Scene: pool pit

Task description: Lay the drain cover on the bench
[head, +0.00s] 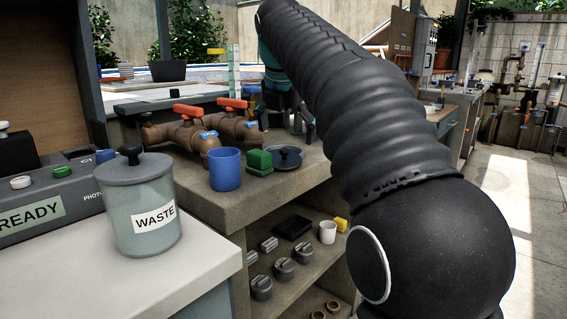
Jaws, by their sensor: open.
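A dark blue-grey round disc with a small raised middle, which looks like the drain cover (286,158), lies flat on the concrete bench (219,199), right of a green block. My gripper (287,130), teal and black, points down over the bench, just behind and above the disc in the picture. Its fingers are apart and nothing shows between them. My black-sleeved arm crosses the view and hides part of the gripper and the bench's right side. I cannot tell the exact gap between gripper and disc.
A blue cup (225,170) and the green block (259,162) stand left of the disc. Brown pipes with red-handled valves (190,133) are behind them. A WASTE canister (139,207) stands on the near left counter. The shelf below holds grey knobs (284,268) and a white mug (327,232).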

